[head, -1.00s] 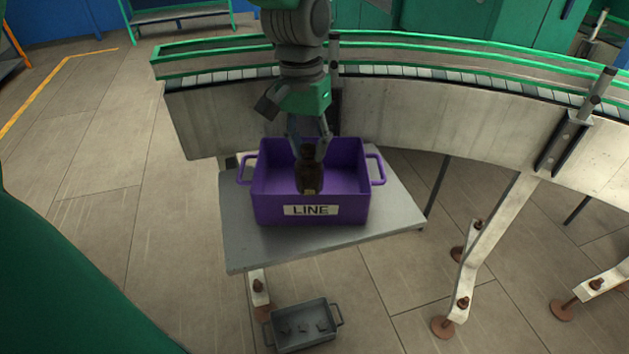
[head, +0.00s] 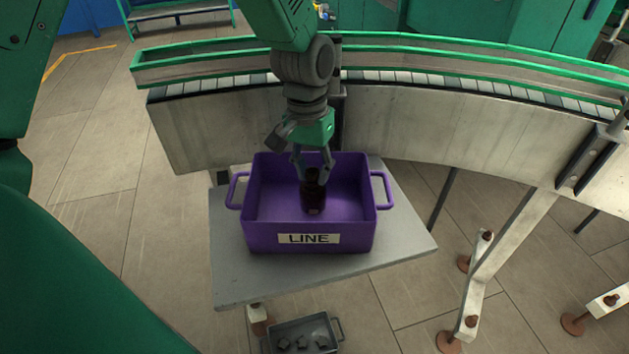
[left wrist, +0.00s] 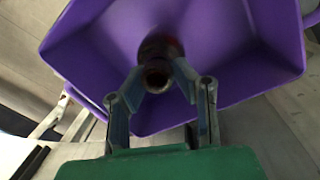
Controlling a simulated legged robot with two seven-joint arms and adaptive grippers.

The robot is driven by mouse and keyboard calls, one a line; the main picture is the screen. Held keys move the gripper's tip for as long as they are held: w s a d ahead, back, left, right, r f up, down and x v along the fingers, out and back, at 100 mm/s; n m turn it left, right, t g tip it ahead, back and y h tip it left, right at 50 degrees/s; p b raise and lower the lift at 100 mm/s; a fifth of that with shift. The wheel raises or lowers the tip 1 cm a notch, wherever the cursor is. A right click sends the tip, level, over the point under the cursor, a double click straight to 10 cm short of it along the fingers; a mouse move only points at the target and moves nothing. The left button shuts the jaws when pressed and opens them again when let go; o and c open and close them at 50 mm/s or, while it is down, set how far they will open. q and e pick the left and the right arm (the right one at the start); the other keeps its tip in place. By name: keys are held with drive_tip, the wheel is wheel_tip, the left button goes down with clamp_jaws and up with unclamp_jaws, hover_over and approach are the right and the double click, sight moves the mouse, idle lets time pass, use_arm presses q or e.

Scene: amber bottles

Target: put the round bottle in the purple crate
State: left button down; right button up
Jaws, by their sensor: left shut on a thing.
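The purple crate (head: 270,238) with a "LINE" label stands on a grey table; it also fills much of the left wrist view (left wrist: 90,55). The dark amber round bottle (head: 313,200) is upright inside the crate's walls, right of its middle. My left gripper (head: 312,170) reaches down from above and is shut on the bottle near its top. In the left wrist view the bottle (left wrist: 158,72) shows neck-on between the two fingers (left wrist: 157,85). Whether its base touches the crate floor I cannot tell. My right gripper is not in view.
The grey table (head: 400,235) has bare room around the crate. A conveyor (head: 430,125) with green rails curves behind it. A small grey bin (head: 303,335) with several dark pieces sits low in front. The rest of the crate's inside looks empty.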

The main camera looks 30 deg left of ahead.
use_arm(q)
drive_tip(key=f, duration=0.1)
drive_tip(key=a+f, duration=0.1)
drive_tip(key=shift+s+f, duration=0.1)
drive_tip(key=shift+f, duration=0.2)
drive_tip(key=shift+a, duration=0.2)
drive_tip(key=c, duration=1.3)
unclamp_jaws()
drive_tip(key=shift+d, duration=0.2)
drive_tip(key=shift+d+r, duration=0.2)
drive_tip(key=shift+d, duration=0.35)
drive_tip(key=shift+a+r, duration=0.15)
drive_tip(key=shift+r, duration=0.1)
drive_tip(key=r, duration=0.2)
drive_tip(key=a+r, duration=0.1)
drive_tip(key=r, duration=0.1)
drive_tip(key=r+p, duration=0.1)
drive_tip(key=r, duration=0.1)
drive_tip(key=shift+w+a+r, duration=0.2)
drive_tip(key=shift+a, duration=0.1)
wheel_tip(320, 180, up, 5)
drive_tip(key=shift+d+f, duration=0.1)
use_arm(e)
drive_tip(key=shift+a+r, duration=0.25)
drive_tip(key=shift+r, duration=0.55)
